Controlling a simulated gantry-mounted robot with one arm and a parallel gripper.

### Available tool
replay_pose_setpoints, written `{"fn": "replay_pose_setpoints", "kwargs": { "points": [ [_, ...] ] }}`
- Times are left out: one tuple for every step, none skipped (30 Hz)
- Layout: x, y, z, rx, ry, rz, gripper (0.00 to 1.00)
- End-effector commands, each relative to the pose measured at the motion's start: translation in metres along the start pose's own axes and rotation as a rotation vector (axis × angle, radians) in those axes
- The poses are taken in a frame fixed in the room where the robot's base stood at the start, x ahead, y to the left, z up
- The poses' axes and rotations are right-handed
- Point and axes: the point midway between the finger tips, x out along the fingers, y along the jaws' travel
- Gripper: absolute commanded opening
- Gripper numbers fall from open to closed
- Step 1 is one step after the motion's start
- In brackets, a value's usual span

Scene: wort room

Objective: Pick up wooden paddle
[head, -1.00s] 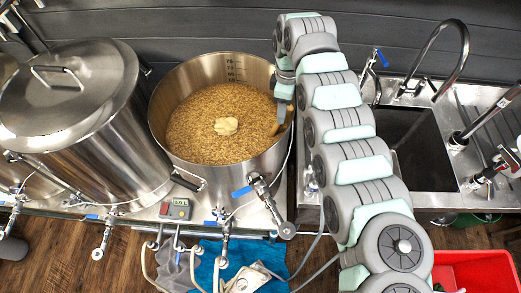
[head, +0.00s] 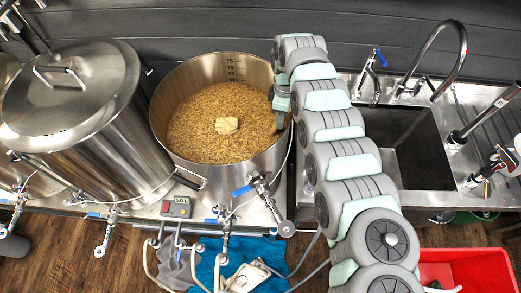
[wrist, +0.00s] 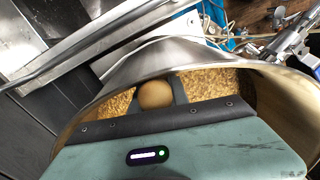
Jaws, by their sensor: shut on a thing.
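The wooden paddle shows in the wrist view as a round, light-brown handle end (wrist: 157,93) between my two dark fingers. My gripper (head: 281,112) is shut on it at the right inner side of the open steel kettle (head: 262,146). The rest of the paddle is hidden by my gripper or by the grain mash (head: 200,112). A pale tan piece (head: 227,125) shows at the middle of the mash. I cannot tell whether it is part of the paddle.
A lidded steel kettle (head: 75,72) stands to the left. A sink (head: 418,150) with a tall tap (head: 462,50) is to the right. A valve with a blue handle (head: 242,191) juts from the kettle front. Hoses, a blue cloth (head: 245,258) and a red bin (head: 465,266) are below.

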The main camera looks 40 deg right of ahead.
Motion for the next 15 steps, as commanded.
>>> {"fn": "replay_pose_setpoints", "kwargs": {
  "points": [
    [0.0000,0.0000,0.0000,0.000,0.000,0.000,0.13],
    [0.0000,0.0000,0.0000,0.000,0.000,0.000,0.11],
    [0.0000,0.0000,0.0000,0.000,0.000,0.000,0.08],
    [0.0000,0.0000,0.0001,0.000,0.000,0.000,0.05],
    [0.0000,0.0000,0.0001,0.000,0.000,0.000,0.03],
    [0.0001,-0.0001,0.0001,0.000,0.000,0.000,0.00],
    [0.0001,-0.0001,0.0001,0.000,0.000,0.000,0.00],
    [0.0001,-0.0001,0.0001,0.000,0.000,0.000,0.00],
    [0.0001,-0.0001,0.0001,0.000,0.000,0.000,0.00],
    [0.0000,0.0000,0.0001,0.000,0.000,0.000,0.00],
    [0.0000,0.0000,0.0000,0.000,0.000,0.000,0.00],
    [0.0000,-0.0001,0.0000,0.000,0.000,0.000,0.00],
    [0.0000,-0.0001,0.0000,0.000,0.000,0.000,0.00],
    [0.0001,-0.0001,0.0000,0.000,0.000,0.000,0.00],
    [0.0001,-0.0001,0.0000,0.000,0.000,0.000,0.00]
  ]
}}
